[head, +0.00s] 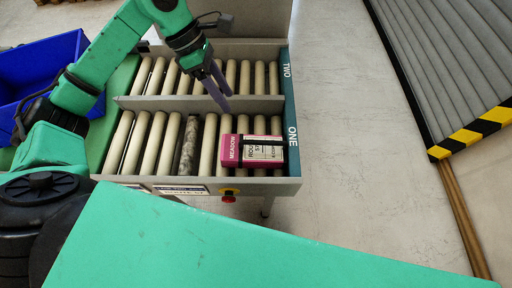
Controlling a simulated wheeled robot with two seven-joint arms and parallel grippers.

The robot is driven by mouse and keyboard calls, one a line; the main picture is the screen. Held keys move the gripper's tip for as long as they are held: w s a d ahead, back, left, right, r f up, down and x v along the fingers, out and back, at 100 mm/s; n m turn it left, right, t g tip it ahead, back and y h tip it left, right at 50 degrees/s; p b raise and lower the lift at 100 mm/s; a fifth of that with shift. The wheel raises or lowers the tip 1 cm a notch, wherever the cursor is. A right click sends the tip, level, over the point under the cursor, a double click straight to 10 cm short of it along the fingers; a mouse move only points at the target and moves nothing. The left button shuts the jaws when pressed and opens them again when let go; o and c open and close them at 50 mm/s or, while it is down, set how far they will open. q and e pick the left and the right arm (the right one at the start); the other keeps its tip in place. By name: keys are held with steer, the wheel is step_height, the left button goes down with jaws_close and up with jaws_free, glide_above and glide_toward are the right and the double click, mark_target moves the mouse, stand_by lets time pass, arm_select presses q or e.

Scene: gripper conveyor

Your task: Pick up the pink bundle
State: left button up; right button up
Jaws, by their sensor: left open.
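The pink bundle (232,150) lies on the rollers of the near lane, at its right end by the end wall marked ONE. It has a dark strap, a white label with print, and the word MEADOW on its pink side. My left gripper (220,100) hangs above the divider between the two lanes, beyond the bundle and a little to its left. Its fingers point down, open and empty, apart from the bundle. My right gripper is not in view.
The roller conveyor (293,130) has two lanes marked ONE and TWO, split by a low divider (190,103). A red button (228,198) sits on its front edge. A blue bin (40,75) stands at left. A grey shutter (460,60) with a striped edge stands at right.

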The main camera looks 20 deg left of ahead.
arm_select(q)
step_height(320, 180, down, 4)
steer(key=r+b, duration=0.1)
steer(key=b, duration=0.1)
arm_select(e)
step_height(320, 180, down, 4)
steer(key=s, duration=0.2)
arm_select(q)
steer(key=p, duration=0.6)
glide_toward(254, 141)
steer(key=x, duration=0.8)
steer(key=shift+s+a, duration=0.1)
steer(key=shift+f+b, duration=0.25)
steer(key=shift+b, duration=0.05)
jaws_close()
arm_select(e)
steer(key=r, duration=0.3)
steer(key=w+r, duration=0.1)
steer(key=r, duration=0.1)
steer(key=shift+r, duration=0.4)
arm_select(q)
steer(key=shift+r, duration=0.15)
